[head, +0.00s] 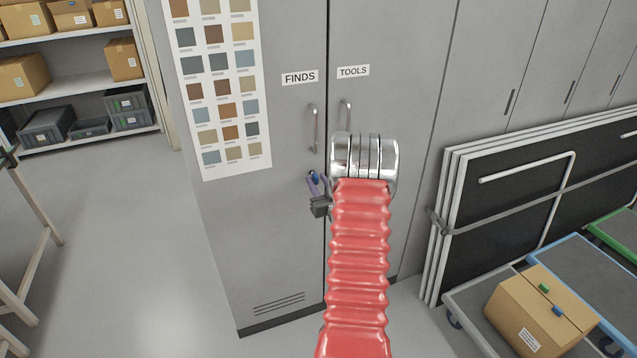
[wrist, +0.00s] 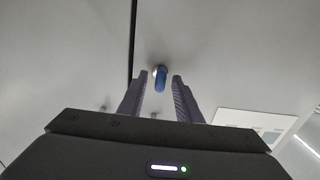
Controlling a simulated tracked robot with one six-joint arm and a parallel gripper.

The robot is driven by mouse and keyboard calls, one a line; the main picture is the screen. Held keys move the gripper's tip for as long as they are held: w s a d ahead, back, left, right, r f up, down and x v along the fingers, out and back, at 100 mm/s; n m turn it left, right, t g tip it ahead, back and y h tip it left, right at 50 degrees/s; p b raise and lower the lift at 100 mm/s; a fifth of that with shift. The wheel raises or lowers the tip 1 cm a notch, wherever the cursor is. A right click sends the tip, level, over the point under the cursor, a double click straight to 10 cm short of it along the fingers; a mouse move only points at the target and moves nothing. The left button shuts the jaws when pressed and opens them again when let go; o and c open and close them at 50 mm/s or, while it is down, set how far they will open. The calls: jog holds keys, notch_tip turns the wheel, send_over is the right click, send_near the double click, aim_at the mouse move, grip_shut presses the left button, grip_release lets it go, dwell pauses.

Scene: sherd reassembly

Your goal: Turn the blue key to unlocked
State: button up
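The blue key (wrist: 160,79) sits in the grey door face of the cabinet, on the FINDS side of the seam. In the wrist view its grip looks long and upright in the picture. In the head view it is small and partly hidden by my gripper (head: 315,186). My gripper (wrist: 160,88) is open. Its two purple-grey fingers stand on either side of the key, with a visible gap to each. I cannot tell how deep the fingertips reach around the key. No lock marking is readable.
The FINDS (head: 300,78) and TOOLS (head: 353,71) labels mark two doors with handles above the key. A colour chart (head: 218,88) hangs at left. Folded tables (head: 520,190) and a trolley with a cardboard box (head: 540,312) stand at right. The floor at left is free.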

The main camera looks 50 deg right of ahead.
grip_shut()
jog(key=shift+d, duration=0.15)
